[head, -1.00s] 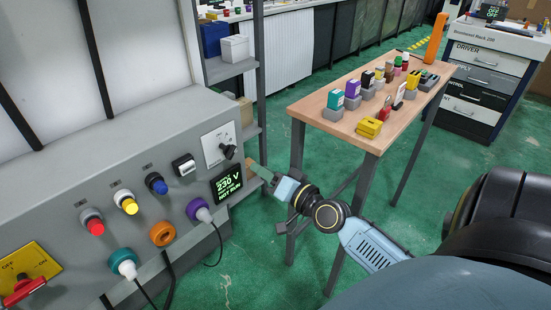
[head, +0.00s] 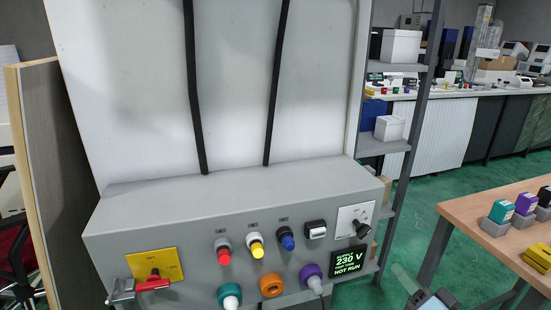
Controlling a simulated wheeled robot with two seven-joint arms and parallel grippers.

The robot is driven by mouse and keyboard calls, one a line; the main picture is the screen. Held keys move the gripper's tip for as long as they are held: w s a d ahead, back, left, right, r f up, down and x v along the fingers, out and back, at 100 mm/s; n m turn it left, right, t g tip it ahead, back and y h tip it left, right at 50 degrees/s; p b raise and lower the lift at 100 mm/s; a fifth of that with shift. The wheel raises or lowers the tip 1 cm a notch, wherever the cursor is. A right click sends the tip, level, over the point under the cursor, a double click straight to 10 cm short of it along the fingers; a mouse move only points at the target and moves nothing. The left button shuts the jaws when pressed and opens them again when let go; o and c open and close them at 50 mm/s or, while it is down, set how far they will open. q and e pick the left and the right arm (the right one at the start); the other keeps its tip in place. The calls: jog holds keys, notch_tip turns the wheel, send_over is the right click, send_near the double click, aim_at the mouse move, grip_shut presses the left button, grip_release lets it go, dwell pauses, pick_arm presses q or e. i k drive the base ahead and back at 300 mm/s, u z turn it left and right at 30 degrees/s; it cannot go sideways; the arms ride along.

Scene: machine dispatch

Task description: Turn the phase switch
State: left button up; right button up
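A black rotary knob (head: 361,228) sits on a white plate at the right end of the grey control panel's (head: 195,238) front; I take it to be the phase switch, but its lettering is too small to read. My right gripper (head: 403,277) is at the lower right, below and right of the knob and apart from it. It is small and partly cut off by the lower edge, so whether its fingers are open is unclear.
A display (head: 346,261) reads 230 V and NOT RUN. A red handle (head: 152,284) sits on a yellow plate at the left. Coloured buttons and plugs line the panel. A wooden table (head: 475,225) with small parts stands right; a grey shelf (head: 384,147) stands behind.

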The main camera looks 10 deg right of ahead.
aim_at(363, 230)
jog(key=k, duration=1)
